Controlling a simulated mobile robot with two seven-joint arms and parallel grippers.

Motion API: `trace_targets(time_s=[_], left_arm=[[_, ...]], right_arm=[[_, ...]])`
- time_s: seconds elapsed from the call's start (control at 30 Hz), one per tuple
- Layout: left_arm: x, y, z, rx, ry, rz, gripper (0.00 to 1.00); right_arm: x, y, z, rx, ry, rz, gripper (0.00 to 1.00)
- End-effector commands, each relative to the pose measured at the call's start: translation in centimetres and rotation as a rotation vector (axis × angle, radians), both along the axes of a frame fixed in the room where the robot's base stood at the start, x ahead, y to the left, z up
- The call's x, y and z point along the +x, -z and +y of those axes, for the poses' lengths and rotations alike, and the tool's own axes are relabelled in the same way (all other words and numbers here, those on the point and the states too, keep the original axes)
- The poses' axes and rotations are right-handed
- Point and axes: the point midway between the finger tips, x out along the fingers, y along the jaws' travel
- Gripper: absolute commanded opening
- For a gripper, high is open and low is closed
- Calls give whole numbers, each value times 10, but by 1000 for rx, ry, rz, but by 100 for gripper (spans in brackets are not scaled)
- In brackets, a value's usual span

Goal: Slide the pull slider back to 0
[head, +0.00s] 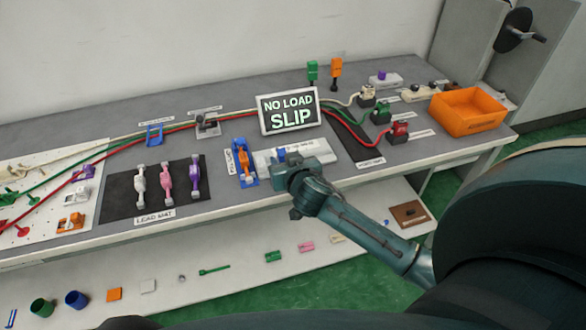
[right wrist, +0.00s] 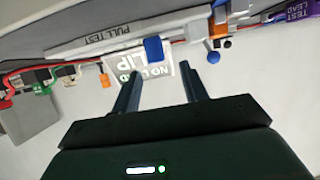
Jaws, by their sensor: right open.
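The pull slider's blue handle (right wrist: 153,50) shows in the right wrist view on the grey PULL TEST rail (right wrist: 97,41). In the head view the white pull fixture (head: 318,147) lies near the bench's front edge, and a small blue part (head: 281,154) shows just by my gripper. My right gripper (head: 290,163) is over the fixture's front side. In the wrist view its two fingers (right wrist: 160,62) stand apart with the blue handle beyond the gap between their tips. No contact with it can be made out. My left gripper is not in view.
A sign (head: 290,110) reading NO LOAD SLIP stands behind the fixture. A blue stand with an orange part (head: 243,161) is left of it. The lead mat (head: 118,196) holds several leads.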

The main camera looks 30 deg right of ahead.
Motion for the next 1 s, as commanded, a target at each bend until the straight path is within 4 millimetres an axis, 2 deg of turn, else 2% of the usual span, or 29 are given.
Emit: trace_targets(time_s=[0.03,0.2,0.4,1.0], left_arm=[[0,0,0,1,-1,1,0],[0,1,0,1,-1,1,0],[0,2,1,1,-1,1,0],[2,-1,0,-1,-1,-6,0]], right_arm=[[-11,-4,3,3,-2,0,44],[-40,-16,10,3,0,0,44],[-60,-25,15,2,0,0,44],[-64,-27,16,1,-2,1,44]])
